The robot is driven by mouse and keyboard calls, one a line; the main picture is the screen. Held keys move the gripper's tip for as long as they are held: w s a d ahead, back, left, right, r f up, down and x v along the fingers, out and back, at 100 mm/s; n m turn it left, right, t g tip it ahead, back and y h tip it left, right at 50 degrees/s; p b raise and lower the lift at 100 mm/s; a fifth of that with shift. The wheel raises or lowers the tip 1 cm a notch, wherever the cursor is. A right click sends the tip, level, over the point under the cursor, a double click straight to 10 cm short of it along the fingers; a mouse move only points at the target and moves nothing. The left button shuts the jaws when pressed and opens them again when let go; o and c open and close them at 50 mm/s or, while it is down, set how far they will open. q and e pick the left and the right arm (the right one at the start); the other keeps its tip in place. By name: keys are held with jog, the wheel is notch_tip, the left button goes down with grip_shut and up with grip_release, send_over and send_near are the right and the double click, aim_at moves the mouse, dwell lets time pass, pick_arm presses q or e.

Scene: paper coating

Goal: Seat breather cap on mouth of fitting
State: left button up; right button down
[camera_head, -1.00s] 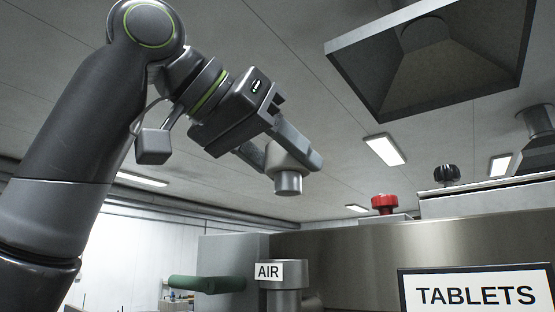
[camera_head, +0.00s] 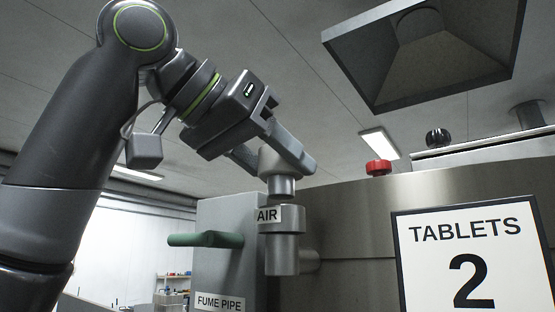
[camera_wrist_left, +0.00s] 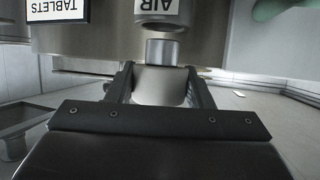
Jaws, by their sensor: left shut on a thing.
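The breather cap (camera_head: 279,168) is a grey rounded body with a narrower silver spigot pointing down. My left gripper (camera_head: 284,155) is shut on its body and holds it roughly upright. The fitting (camera_head: 283,254) is a grey upright metal piece with an AIR label near its top. The cap's spigot is just above the fitting's mouth in the head view; whether they touch is unclear. In the left wrist view the cap (camera_wrist_left: 160,84) sits between both fingers, its spigot toward the fitting (camera_wrist_left: 158,28). My right gripper is not in view.
A grey box (camera_head: 225,260) marked FUME PIPE with a green handle (camera_head: 206,239) stands left of the fitting. A large steel drum (camera_head: 350,220) is behind and right, with a TABLETS 2 sign (camera_head: 469,256). A hood (camera_head: 425,55) hangs above right.

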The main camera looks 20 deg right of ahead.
aim_at(271, 185)
pick_arm(q)
jog(key=shift+s, duration=0.15)
dwell(0.5)
dwell(0.8)
jog(key=shift+f+b, duration=1.3)
jog(key=shift+f, duration=0.3)
jog(key=o, duration=1.1)
jog(key=shift+o, duration=0.2)
jog(key=shift+s+a+r, duration=0.15)
jog(key=shift+a+r, duration=0.05)
jog(key=shift+a, duration=0.25)
jog(key=b+v, duration=0.3)
jog(key=v, duration=1.3)
